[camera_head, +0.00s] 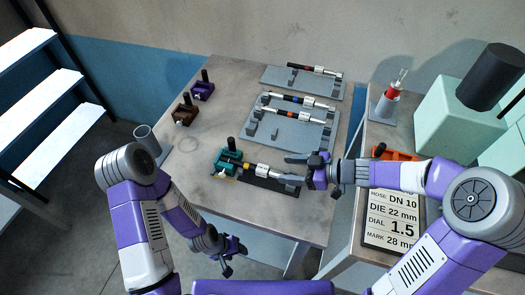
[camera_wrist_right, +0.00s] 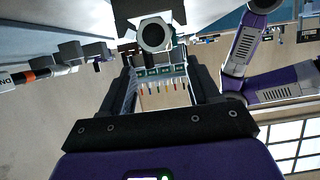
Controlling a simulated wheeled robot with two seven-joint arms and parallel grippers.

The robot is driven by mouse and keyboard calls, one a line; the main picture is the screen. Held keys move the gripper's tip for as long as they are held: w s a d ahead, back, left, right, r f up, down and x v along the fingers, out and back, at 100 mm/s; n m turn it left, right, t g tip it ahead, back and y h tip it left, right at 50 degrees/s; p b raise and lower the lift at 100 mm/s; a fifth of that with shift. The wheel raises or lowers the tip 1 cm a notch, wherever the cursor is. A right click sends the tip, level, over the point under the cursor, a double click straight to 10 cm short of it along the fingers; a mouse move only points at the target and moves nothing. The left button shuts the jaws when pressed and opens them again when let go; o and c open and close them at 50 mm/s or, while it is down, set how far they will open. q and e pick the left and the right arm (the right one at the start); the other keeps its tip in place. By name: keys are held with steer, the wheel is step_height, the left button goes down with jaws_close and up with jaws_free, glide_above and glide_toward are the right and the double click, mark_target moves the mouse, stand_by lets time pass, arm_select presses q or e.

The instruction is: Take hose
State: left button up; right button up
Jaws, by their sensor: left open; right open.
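A hose assembly (camera_head: 262,169) with silver fittings and a yellow band lies at the table's front middle, its left end at a green clamp block (camera_head: 228,161). A dark plate (camera_head: 262,183) is below it. My right gripper (camera_head: 304,170) comes in from the right and is open at the hose's right end; whether it touches is unclear. In the right wrist view a round silver hose end (camera_wrist_right: 154,36) faces the camera at the top centre. My left gripper (camera_head: 228,262) is open and empty, low beside the table's front edge.
Grey racks (camera_head: 301,134) with more banded hoses stand behind. Purple (camera_head: 203,91) and brown (camera_head: 184,113) clamp blocks are at the back left. A sign (camera_head: 393,221), an orange item (camera_head: 395,154) and a pale green machine (camera_head: 447,117) are on the right bench.

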mark_target(266, 169)
steer(key=shift+w+a+f, duration=0.1)
steer(key=shift+a, duration=0.2)
steer(key=b+x, duration=0.1)
steer(key=x, duration=0.1)
steer(key=b+x, duration=0.1)
steer(key=x, duration=0.1)
steer(key=b+x, duration=0.1)
steer(key=x, duration=0.1)
steer(key=shift+s+a, duration=0.2)
steer(key=shift+w+a, duration=0.15)
steer(key=shift+a, duration=0.05)
steer(key=shift+c, duration=0.4)
jaws_close()
